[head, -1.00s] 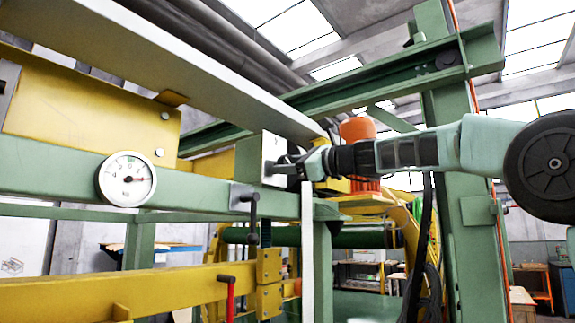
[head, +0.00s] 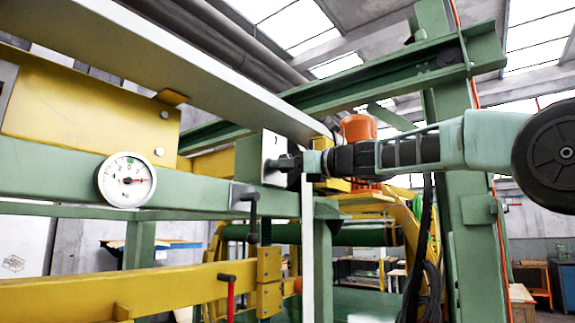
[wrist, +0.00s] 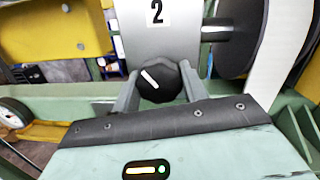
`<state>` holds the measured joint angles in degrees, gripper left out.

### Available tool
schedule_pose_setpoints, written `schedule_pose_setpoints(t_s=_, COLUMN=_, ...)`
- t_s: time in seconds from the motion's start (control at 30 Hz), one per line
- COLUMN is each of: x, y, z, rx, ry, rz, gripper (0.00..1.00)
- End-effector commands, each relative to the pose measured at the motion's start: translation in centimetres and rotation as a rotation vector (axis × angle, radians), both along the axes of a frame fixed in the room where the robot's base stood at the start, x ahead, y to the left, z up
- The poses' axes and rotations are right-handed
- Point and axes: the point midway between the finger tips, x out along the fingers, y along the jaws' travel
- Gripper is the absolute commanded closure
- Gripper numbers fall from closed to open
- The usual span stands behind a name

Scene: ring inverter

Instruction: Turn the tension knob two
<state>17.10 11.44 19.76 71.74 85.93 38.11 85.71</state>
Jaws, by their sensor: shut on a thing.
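The tension knob two (wrist: 158,84) is a round black knob with a white pointer line, in the middle of the wrist view. Its line slants from upper left to lower right. It sits on a pale plate (wrist: 165,45) marked "2". My gripper (wrist: 160,88) has one finger on each side of the knob and is shut on it. In the head view my gripper (head: 287,163) reaches in from the right to the plate (head: 271,148); the knob itself is mostly hidden there.
A black crank handle (head: 251,215) hangs below the beam. A red-handled lever (head: 229,297) is lower down. A green post (head: 460,200) stands behind my arm.

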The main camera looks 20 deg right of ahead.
Motion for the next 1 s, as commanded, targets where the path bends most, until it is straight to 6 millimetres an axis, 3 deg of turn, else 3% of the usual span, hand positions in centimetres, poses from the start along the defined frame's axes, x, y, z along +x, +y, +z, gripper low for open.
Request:
schedule_pose_setpoints(t_s=0.23, x=0.1, y=0.1, z=-0.4, rx=-0.003, ry=0.006, rz=0.002, gripper=0.8)
schedule_pose_setpoints(t_s=0.27, x=0.1, y=0.1, z=-0.4, rx=-0.003, ry=0.006, rz=0.003, gripper=0.52)
schedule_pose_setpoints(t_s=0.3, x=0.1, y=0.1, z=-0.4, rx=-0.003, ry=0.006, rz=0.002, gripper=0.4)
schedule_pose_setpoints(t_s=0.33, x=0.1, y=0.0, z=-0.4, rx=-0.003, ry=0.005, rz=0.002, gripper=0.36)
schedule_pose_setpoints(t_s=0.73, x=-0.6, y=-0.6, z=-0.4, rx=-0.003, ry=0.0, rz=-0.001, gripper=0.36)
schedule_pose_setpoints(t_s=1.0, x=-4.6, y=-4.0, z=-1.2, rx=-0.003, ry=-0.001, rz=-0.006, gripper=0.36)
